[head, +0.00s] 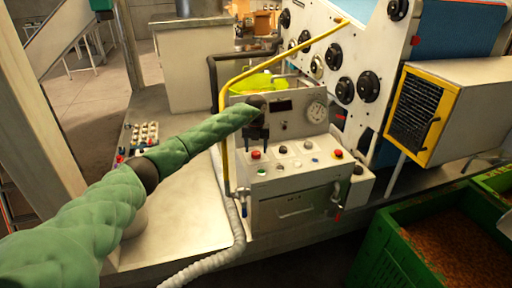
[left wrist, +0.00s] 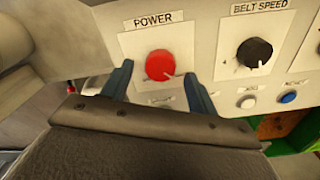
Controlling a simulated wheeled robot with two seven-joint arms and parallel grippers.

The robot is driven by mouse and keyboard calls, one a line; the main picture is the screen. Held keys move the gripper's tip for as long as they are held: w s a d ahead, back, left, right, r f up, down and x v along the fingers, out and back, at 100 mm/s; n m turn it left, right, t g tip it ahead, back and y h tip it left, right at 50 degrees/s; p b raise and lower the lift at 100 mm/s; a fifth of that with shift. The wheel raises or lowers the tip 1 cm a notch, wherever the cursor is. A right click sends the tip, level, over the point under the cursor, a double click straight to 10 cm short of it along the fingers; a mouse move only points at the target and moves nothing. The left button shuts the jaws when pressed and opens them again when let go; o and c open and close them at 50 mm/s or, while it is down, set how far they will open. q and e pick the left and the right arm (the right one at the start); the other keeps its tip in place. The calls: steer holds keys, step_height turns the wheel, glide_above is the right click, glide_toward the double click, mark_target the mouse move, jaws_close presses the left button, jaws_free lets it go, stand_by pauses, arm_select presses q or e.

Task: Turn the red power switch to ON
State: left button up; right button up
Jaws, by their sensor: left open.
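The red power switch (left wrist: 160,65) is a round knob on a white plate marked POWER in the left wrist view. A pale mark shows at its lower right; I cannot read any ON or OFF lettering. In the head view a red knob (head: 255,155) sits at the left of the control box's sloping panel. My left gripper (head: 257,132) is just above it, with its dark fingers pointing down. In the left wrist view the open fingers (left wrist: 158,88) appear on either side of the switch; I cannot tell whether they touch it. My right gripper is not in view.
A black BELT SPEED knob (left wrist: 254,52) is right of the switch. The control box (head: 290,190) also carries a gauge (head: 317,111) and several buttons. A yellow rail (head: 270,62) rises behind my left arm. Green crates (head: 400,250) stand at lower right.

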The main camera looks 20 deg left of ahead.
arm_select(q)
steer(key=shift+f, duration=0.9)
